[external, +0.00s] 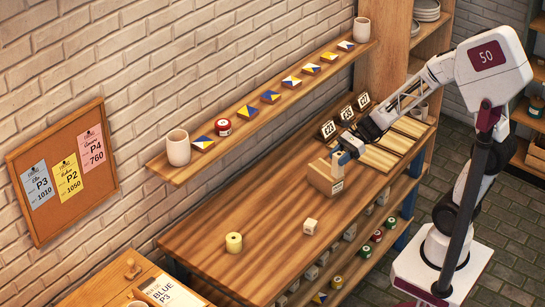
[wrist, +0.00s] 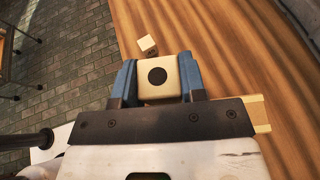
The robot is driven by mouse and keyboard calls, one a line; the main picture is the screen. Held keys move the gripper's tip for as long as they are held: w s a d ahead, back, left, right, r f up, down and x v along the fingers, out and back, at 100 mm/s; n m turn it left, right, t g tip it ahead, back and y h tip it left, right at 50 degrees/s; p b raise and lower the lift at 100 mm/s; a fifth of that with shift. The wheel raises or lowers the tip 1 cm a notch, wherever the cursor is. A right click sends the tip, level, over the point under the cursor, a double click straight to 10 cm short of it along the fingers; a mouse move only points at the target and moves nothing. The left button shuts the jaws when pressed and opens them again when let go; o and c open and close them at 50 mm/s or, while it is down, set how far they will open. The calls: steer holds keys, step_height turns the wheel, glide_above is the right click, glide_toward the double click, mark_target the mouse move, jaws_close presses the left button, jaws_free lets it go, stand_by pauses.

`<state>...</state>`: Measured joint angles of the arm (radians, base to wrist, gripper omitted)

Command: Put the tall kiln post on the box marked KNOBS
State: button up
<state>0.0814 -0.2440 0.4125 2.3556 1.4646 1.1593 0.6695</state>
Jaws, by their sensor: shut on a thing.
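My gripper (wrist: 158,82) is shut on a cream square post with a round dark hole in its top (wrist: 158,77), between its blue fingers. I take it for the tall kiln post. In the external view my gripper (external: 342,153) is at a brown cardboard box (external: 322,179) with a small label, too small to read. The post's lower end is hidden, so I cannot tell whether it touches the box. A pale edge (wrist: 260,112), perhaps of the box, shows right of my gripper in the wrist view.
A short cream block (external: 310,226) and a yellow cylinder with a hole (external: 234,242) stand on the wooden bench (external: 215,220). A wall shelf (external: 255,122) holds tiles and cups. The bench's front left is mostly clear.

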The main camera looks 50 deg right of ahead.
steer(key=s+d+m+t, duration=0.1)
steer(key=s+d+t, duration=0.1)
steer(key=s+d, duration=0.5)
steer(key=shift+d+m+h, duration=0.3)
steer(key=shift+d+m, duration=0.05)
steer(key=shift+m, duration=0.05)
steer(key=shift+s, duration=0.1)
steer(key=w+a+f, duration=0.1)
steer(key=w, duration=1.5)
steer(key=shift+a+f, duration=0.3)
steer(key=shift+a, duration=0.1)
steer(key=shift+f, duration=1.75)
steer(key=shift+f, duration=0.1)
